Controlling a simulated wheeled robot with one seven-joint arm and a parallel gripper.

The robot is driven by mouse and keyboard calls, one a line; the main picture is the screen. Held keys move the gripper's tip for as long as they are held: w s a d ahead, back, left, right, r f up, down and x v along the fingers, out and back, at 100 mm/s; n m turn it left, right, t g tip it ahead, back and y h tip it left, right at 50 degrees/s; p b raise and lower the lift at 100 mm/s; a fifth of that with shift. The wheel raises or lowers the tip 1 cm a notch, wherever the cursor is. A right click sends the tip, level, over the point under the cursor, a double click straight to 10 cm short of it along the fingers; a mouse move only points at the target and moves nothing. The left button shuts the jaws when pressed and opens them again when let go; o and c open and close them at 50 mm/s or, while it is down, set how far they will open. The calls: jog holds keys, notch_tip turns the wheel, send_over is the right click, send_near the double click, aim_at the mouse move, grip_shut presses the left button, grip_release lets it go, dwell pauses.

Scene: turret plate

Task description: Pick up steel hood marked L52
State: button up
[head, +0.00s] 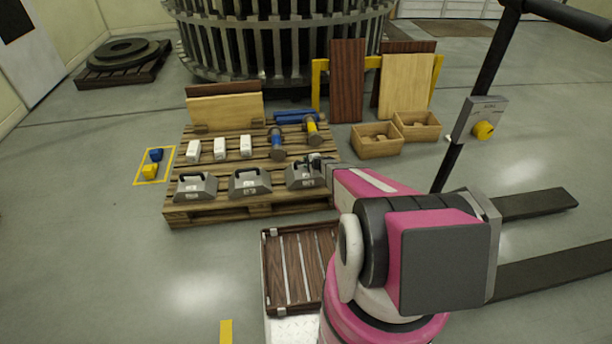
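Three grey steel hoods with handles stand in a row along the front edge of a wooden pallet (232,210): the left hood (195,188), the middle hood (250,184) and the right hood (302,178). Each has a small pale label on its front, too small to read, so I cannot tell which is L52. My gripper (314,161) is at the top of the right hood, by its handle. The fingers are small and dark here, and I cannot tell whether they are open or closed on the handle. My pink arm hides part of the pallet's right side.
White blocks (220,149) and blue-and-yellow cylinders (277,144) stand behind the hoods. Wooden boxes (376,141) are to the right. A slatted brown tray (296,270) lies in front, beside my arm. Floor at left is mostly clear.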

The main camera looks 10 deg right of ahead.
grip_shut()
dwell(1.4)
